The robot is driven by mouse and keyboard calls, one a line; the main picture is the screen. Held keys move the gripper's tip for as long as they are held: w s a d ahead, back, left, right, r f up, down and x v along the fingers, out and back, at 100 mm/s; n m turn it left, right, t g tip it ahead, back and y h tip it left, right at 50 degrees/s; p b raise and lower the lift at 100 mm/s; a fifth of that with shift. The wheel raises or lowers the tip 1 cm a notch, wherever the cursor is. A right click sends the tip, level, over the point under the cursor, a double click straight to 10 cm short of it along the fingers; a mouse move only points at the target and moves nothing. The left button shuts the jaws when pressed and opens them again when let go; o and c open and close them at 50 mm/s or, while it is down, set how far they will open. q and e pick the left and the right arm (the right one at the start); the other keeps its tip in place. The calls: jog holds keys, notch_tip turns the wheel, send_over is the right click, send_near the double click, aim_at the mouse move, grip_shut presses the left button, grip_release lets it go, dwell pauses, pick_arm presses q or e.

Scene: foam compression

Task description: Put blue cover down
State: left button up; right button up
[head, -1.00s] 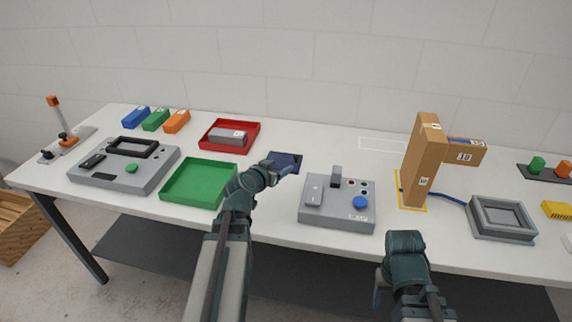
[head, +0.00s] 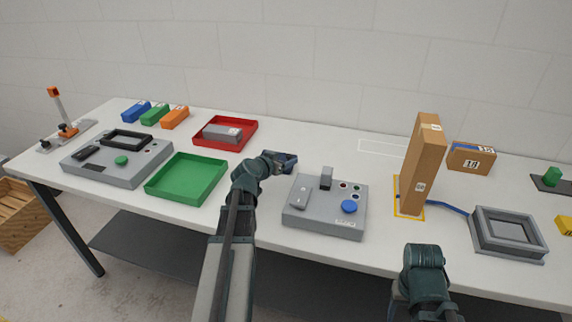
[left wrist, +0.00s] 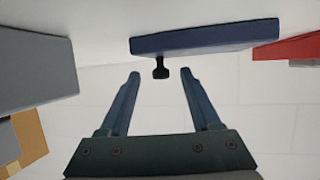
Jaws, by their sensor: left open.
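The blue cover (left wrist: 205,38) is a flat dark blue slab with a black knob (left wrist: 161,68) on one face. In the left wrist view it appears to rest on the white table. In the head view the cover (head: 287,158) shows just past my left gripper (head: 277,160), which partly hides it. In the left wrist view my left gripper (left wrist: 160,75) is open, its two fingers apart. The knob shows between and just beyond the fingertips, not clasped. My right arm is at the lower right of the head view; its jaws are not clear.
A green tray (head: 168,196) and a red tray (head: 249,133) holding a grey block lie left of the cover. A grey control box (head: 327,222) stands close to the right. A tall cardboard box (head: 424,160) stands farther right. The table behind the cover is clear.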

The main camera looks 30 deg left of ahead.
pick_arm(q)
jog(key=shift+w+f, duration=0.35)
jog(key=shift+w, duration=0.3)
jog(key=shift+s+a+r, duration=0.1)
jog(key=shift+s, duration=0.05)
jog(key=shift+c, duration=0.4)
grip_shut()
pick_arm(e)
jog(key=shift+w+d+f, duration=0.25)
jog(key=shift+w+d, duration=0.1)
jog(key=shift+d, duration=0.05)
pick_arm(q)
jog(key=shift+r, duration=0.1)
pick_arm(e)
jog(key=shift+r, duration=0.15)
